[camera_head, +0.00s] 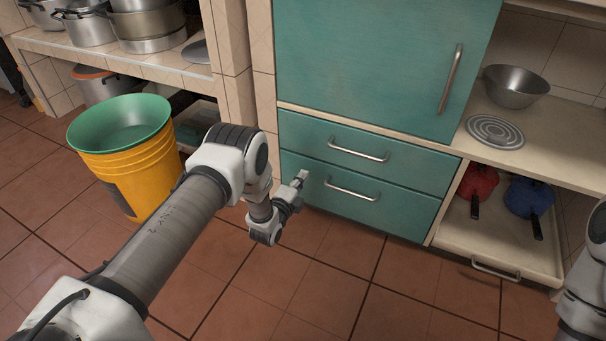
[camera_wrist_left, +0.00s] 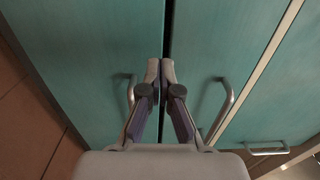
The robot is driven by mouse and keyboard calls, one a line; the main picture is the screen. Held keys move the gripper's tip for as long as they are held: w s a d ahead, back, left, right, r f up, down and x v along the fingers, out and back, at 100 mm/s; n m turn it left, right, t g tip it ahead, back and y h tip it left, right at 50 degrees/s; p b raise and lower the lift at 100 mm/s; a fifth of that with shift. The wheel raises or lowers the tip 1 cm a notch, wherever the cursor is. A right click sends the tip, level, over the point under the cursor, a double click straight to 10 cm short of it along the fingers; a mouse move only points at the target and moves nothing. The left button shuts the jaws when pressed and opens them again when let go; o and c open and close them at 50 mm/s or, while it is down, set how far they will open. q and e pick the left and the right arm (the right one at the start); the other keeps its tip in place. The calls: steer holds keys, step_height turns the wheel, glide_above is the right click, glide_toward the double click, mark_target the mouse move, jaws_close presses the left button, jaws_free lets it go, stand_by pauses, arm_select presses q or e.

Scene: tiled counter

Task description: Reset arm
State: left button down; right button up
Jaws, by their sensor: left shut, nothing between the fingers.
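My left arm reaches in from the lower left of the head view. My left gripper (camera_head: 301,177) is in front of the two teal drawers, close to the left end of the lower drawer handle (camera_head: 350,188). In the left wrist view its fingertips (camera_wrist_left: 160,70) are together and empty, in front of the dark gap between two teal panels. Whether the tips touch the drawer fronts cannot be told. A part of my right arm shows at the right edge of the head view; its gripper is out of sight.
A teal cabinet door (camera_head: 385,60) is above the drawers. A yellow bucket (camera_head: 135,170) stands left of my left arm. An open shelf at the right holds a red pan (camera_head: 479,183) and a blue pan (camera_head: 527,199). The tiled floor (camera_head: 400,305) below is clear.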

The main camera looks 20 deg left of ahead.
arm_select(q)
steer(key=s+p, duration=0.4)
steer(key=s, duration=0.4)
step_height(320, 180, up, 6)
steer(key=w+d+r+p, duration=0.1)
steer(key=d+p, duration=0.1)
steer(key=p, duration=0.1)
steer(key=s+d+f+n+g+p, duration=0.1)
steer(key=s+f+n+g, duration=0.2)
steer(key=s+n+g, duration=1.05)
steer(key=s+d+f+n+g+p, duration=0.1)
steer(key=s+f+n+g, duration=0.3)
steer(key=s, duration=1.9)
step_height(320, 180, up, 38)
steer(key=n+p, duration=0.1)
steer(key=p, duration=3.7)
steer(key=shift+s+r+y, duration=0.25)
steer(key=shift+s+y, duration=0.05)
steer(key=shift+s, duration=0.05)
steer(key=shift+g, duration=0.25)
